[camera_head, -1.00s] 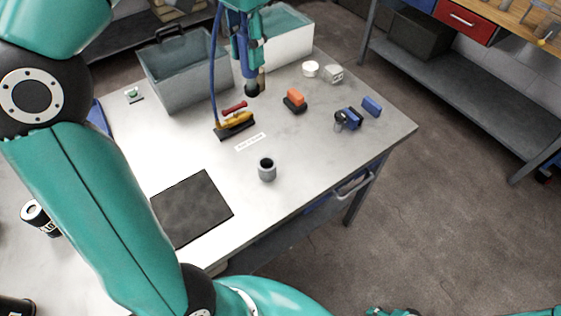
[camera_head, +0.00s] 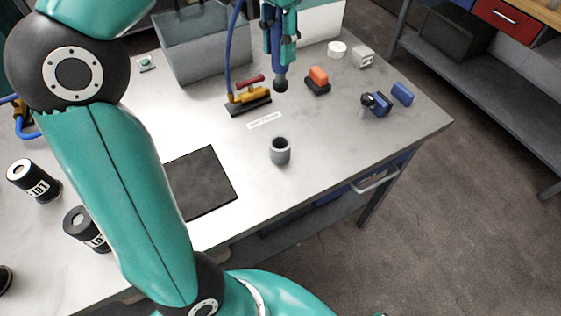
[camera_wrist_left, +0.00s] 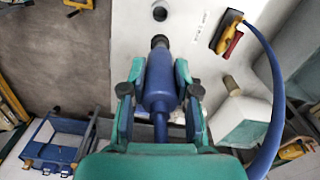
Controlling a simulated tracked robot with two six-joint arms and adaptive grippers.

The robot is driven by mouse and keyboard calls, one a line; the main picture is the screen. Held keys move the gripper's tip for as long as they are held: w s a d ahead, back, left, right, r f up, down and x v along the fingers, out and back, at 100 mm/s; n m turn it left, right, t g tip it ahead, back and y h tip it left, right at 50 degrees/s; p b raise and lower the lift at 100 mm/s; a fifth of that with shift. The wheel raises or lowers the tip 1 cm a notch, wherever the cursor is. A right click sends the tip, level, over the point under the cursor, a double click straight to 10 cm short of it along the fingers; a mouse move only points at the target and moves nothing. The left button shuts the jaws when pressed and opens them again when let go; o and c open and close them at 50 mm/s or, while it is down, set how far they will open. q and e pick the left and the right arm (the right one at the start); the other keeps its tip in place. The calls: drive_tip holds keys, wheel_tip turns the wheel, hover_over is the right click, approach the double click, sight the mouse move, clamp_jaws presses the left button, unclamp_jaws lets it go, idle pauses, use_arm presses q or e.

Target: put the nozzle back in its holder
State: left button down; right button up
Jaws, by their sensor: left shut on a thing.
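The nozzle is a blue cylinder with a dark round tip (camera_head: 281,84). My left gripper (camera_head: 280,48) is shut on it and holds it above the table, tip down. In the left wrist view the blue nozzle body (camera_wrist_left: 161,82) lies between both fingers. A blue hose runs from it. The holder, a small grey open-topped cup (camera_head: 280,152), stands upright and empty-looking on the table, apart from the nozzle and nearer the front edge. Its dark opening also shows in the left wrist view (camera_wrist_left: 160,12), beyond the tip. My right gripper is not in view.
A yellow-and-red tool on a dark base (camera_head: 249,98) stands left of the nozzle. An orange-and-black block (camera_head: 318,80) and blue items (camera_head: 402,94) lie to the right. A grey bin (camera_head: 205,50) stands behind. A dark mat (camera_head: 203,185) lies left of the holder.

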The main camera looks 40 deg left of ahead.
sight(279, 85)
use_arm(q)
drive_tip(key=shift+f, duration=0.7)
drive_tip(key=shift+f+b, duration=1.75)
drive_tip(key=shift+f, duration=7.9)
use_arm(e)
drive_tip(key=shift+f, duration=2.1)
use_arm(q)
drive_tip(key=shift+f, duration=0.1)
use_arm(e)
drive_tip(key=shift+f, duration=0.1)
use_arm(q)
drive_tip(key=c, duration=0.9)
unclamp_jaws()
drive_tip(key=shift+o, duration=0.2)
wheel_tip(279, 85, up, 12)
drive_tip(key=shift+r+p, duration=0.15)
drive_tip(key=shift+p, duration=0.65)
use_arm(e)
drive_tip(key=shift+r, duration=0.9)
